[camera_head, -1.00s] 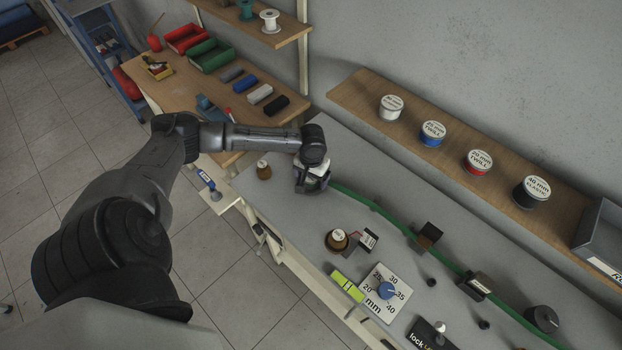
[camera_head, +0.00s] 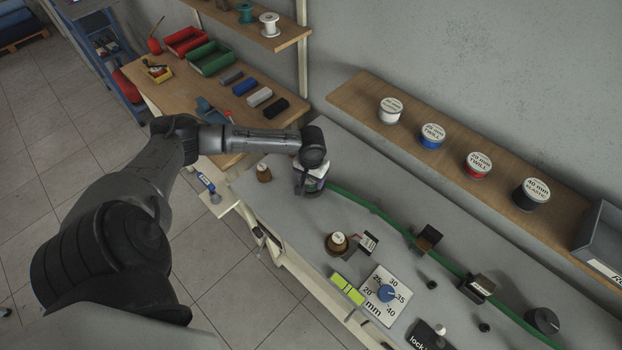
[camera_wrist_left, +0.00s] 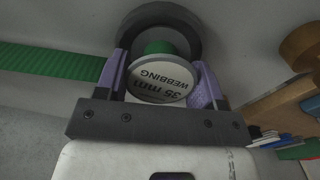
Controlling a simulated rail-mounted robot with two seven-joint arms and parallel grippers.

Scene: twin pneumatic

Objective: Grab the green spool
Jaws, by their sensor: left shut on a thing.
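The green spool (camera_wrist_left: 158,80) has a white round label reading "35 mm WEBBING" and green webbing at its core. It sits between the purple-padded fingers of my left gripper (camera_wrist_left: 163,88), which is shut on it. In the head view the left gripper (camera_head: 312,186) is at the far left end of the grey bench, and its wrist mostly hides the spool. Green webbing (camera_head: 365,204) runs from there along the bench to the right. A dark round part (camera_wrist_left: 155,20) is behind the spool in the wrist view. My right gripper is not in view.
The grey bench carries a dial plate (camera_head: 385,294), a brown-based knob (camera_head: 337,243) and small dark blocks along the webbing. A wall shelf (camera_head: 362,92) holds several labelled spools. A wooden table (camera_head: 190,88) with bins and rolls stands at the back left.

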